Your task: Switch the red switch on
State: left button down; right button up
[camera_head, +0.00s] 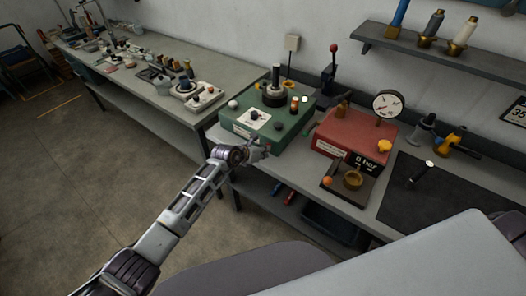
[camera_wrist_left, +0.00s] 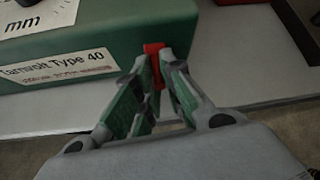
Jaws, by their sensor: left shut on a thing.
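The red switch (camera_wrist_left: 154,64) shows in the left wrist view at the lower front edge of the green box (camera_wrist_left: 105,50). My left gripper (camera_wrist_left: 160,68) is shut on the red switch, with its two fingertips on either side of it. In the head view my left gripper (camera_head: 262,150) is at the front right of the green box (camera_head: 240,123), and the red switch is hidden there behind the fingers. Whether the switch is on or off cannot be told. My right gripper is not in view.
A red box (camera_head: 352,139) with a round gauge (camera_head: 387,104) stands right of the green box. A dark mat (camera_head: 450,200) lies further right. Another bench (camera_head: 150,50) with several tools stands at the left. The floor (camera_head: 80,170) in front of it is clear.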

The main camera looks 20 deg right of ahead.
pick_arm(q)
jog(key=c, duration=1.5)
grip_release()
jog(key=shift+s+a+r, duration=0.1)
jog(key=shift+a, duration=0.05)
jog(key=shift+v, duration=5.8)
